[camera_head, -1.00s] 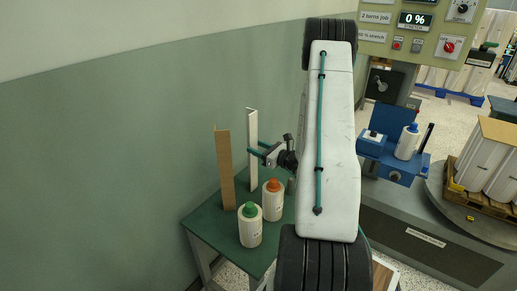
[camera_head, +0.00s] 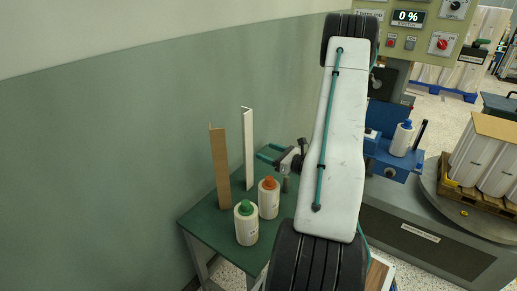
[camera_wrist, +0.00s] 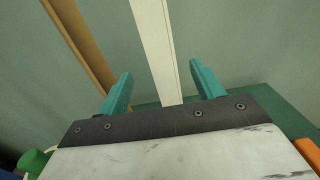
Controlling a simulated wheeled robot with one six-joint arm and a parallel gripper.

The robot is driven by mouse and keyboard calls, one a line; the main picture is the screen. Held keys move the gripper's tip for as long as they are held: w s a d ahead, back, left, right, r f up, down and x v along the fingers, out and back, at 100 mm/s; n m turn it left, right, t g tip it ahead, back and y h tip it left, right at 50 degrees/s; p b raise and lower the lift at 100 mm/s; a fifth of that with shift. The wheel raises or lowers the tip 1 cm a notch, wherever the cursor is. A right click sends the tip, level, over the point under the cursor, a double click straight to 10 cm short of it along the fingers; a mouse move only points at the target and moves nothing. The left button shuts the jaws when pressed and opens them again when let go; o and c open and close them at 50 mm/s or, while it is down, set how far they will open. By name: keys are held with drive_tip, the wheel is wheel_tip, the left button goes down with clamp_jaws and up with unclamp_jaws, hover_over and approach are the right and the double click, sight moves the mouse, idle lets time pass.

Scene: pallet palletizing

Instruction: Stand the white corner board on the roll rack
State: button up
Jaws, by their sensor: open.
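The white corner board (camera_head: 248,150) stands upright on the green table (camera_head: 205,215), near the wall. It also shows in the wrist view (camera_wrist: 155,45), rising between my two teal fingers and beyond them. My gripper (camera_head: 265,153) is open and empty, just right of the board, with a small gap in the head view. Its fingers also show in the wrist view (camera_wrist: 160,75). A blue rack (camera_head: 393,166) on the machine at the right holds a white roll with a blue cap (camera_head: 402,138); I take it as the roll rack. My arm partly covers its left side.
A brown corner board (camera_head: 220,170) stands left of the white one. White rolls with a green top (camera_head: 246,224) and an orange top (camera_head: 268,199) stand at the table's front. A wrapped pallet load (camera_head: 485,160) stands at the far right.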

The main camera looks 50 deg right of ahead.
drive_tip(key=s, duration=0.4)
drive_tip(key=w+a+r+n+g+y, duration=0.2)
drive_tip(key=a+r+n+g+y, duration=0.55)
drive_tip(key=a, duration=0.65)
drive_tip(key=w+a+r+n+g+y, duration=0.2)
drive_tip(key=a+r+n+g+y, duration=0.25)
drive_tip(key=a+r+n, duration=0.75)
drive_tip(key=s+a+r+n+g+h, duration=0.1)
drive_tip(key=s+a+n+g+h, duration=0.6)
drive_tip(key=s+a, duration=0.45)
drive_tip(key=s+r+n+t+h, duration=0.2)
drive_tip(key=s+r+n+h, duration=0.2)
drive_tip(key=s+n+h, duration=0.2)
drive_tip(key=shift+s+a+n, duration=0.25)
drive_tip(key=shift+a+n, duration=0.05)
drive_tip(key=shift+n, duration=0.95)
